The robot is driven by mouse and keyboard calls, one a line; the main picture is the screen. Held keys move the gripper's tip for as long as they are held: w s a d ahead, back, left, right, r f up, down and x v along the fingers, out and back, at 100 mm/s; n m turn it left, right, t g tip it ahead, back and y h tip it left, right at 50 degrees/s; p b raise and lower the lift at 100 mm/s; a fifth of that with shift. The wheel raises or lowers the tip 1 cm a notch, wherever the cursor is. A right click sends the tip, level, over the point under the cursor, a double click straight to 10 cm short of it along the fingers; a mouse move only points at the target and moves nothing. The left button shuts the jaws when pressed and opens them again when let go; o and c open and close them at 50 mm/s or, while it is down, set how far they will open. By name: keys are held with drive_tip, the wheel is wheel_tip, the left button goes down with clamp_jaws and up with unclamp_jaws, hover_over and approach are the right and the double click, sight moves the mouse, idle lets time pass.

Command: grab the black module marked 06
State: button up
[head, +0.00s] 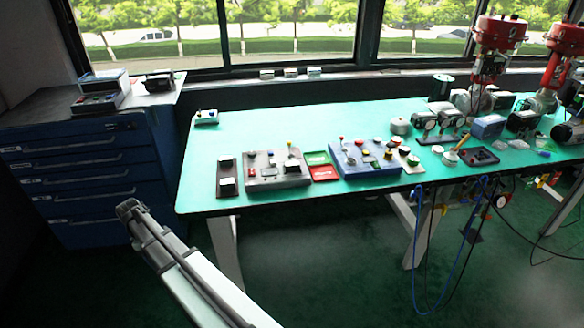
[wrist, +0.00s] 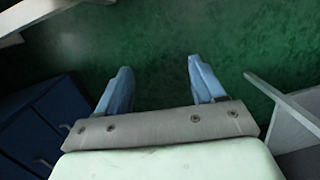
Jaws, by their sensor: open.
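No marking 06 can be read in the head view, so I cannot tell which part is the black module. Small dark and white parts sit on a narrow dark plate (head: 228,185), a grey board (head: 262,181) and a blue board (head: 350,172) on the green table. In the wrist view my gripper (wrist: 159,66) has its two blue fingers spread wide with nothing between them. My arm crosses the lower left of the head view, in front of the table and apart from the boards.
The green table (head: 215,145) has free room at its left and back. Red and green trays (head: 321,173) lie between the boards. Red-topped valves (head: 497,35) and instruments crowd the right. A blue drawer cabinet (head: 75,175) stands left. Table legs and hanging hoses are below.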

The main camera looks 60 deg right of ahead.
drive_tip(key=w+d+r+n, duration=0.1)
drive_tip(key=w+d+r, duration=0.5)
drive_tip(key=r, duration=0.4)
drive_tip(key=shift+n+t, duration=0.3)
drive_tip(key=shift+t, duration=0.3)
drive_tip(key=d+r, duration=0.2)
drive_tip(key=d, duration=0.1)
drive_tip(key=s+d+r, duration=0.1)
drive_tip(key=d+r, duration=0.1)
drive_tip(key=d, duration=0.2)
drive_tip(key=d+r, duration=0.2)
drive_tip(key=d, duration=0.2)
drive_tip(key=shift+s+r, duration=0.2)
drive_tip(key=shift+s, duration=0.1)
drive_tip(key=s+d+r, duration=0.4)
drive_tip(key=s+d, duration=0.1)
drive_tip(key=d, duration=0.5)
drive_tip(key=s+d+r, duration=0.3)
drive_tip(key=s+d, duration=0.3)
drive_tip(key=d, duration=0.4)
wheel_tip(320, 180, up, 6)
hover_over(292, 163)
drive_tip(key=f, duration=0.7)
drive_tip(key=shift+w+d+f, duration=0.2)
drive_tip(key=shift+s+a+f, duration=0.1)
drive_tip(key=shift+f, duration=1.2)
drive_tip(key=shift+s+a+f, duration=0.1)
drive_tip(key=shift+f, duration=1.2)
drive_tip(key=shift+c, duration=0.5)
